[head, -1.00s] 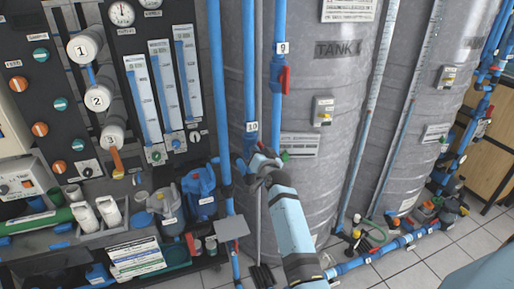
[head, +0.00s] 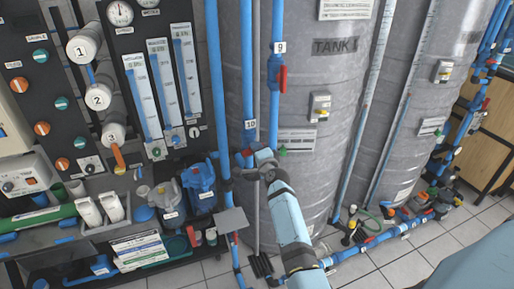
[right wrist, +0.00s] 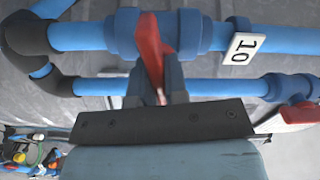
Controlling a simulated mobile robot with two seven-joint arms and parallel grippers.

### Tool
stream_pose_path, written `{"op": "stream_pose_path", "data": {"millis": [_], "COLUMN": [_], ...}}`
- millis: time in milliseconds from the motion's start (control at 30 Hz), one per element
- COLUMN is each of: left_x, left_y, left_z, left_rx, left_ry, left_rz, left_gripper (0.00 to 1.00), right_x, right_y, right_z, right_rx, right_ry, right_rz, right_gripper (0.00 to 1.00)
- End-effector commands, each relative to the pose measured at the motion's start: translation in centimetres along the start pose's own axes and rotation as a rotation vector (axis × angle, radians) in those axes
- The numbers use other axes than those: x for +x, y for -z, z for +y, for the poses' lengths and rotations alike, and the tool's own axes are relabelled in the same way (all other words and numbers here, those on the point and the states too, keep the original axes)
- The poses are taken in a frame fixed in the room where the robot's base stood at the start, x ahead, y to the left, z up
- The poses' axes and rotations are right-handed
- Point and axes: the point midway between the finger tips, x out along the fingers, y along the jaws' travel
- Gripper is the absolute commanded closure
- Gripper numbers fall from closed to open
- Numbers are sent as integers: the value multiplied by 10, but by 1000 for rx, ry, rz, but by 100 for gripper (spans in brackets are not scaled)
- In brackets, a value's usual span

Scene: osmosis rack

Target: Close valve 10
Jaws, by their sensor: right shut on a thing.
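Valve 10 sits on a vertical blue pipe in front of the grey tank, below its white "10" label (head: 250,125). The label also shows in the right wrist view (right wrist: 243,46). There the valve's red handle (right wrist: 150,42) lies crosswise to the pipe, slightly tilted. My left gripper is not in view.
Another red-handled valve (head: 282,79), below the "9" label (head: 279,47), is on the neighbouring pipe, above and right of my gripper. A grey plate (head: 231,221) stands below left. The instrument panel (head: 130,30) is at the left. Tiled floor shows at lower right.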

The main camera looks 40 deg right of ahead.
Motion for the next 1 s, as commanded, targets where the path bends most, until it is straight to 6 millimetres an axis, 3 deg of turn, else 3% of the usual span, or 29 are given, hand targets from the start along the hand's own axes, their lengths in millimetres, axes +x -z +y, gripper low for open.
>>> {"op": "stream_pose_path", "data": {"millis": [400,967,1000], "left_x": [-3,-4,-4], "left_y": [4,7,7], "left_z": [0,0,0], "left_rx": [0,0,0], "left_ry": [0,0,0], "left_rz": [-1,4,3], "left_gripper": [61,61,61], "right_x": [1,2,2], "right_y": [-1,-1,-1], "right_z": [-2,-3,-3], "right_rx": [185,213,213], "right_ry": [4,6,6], "right_rz": [-2,-2,-2], "right_gripper": [100,100,77]}}
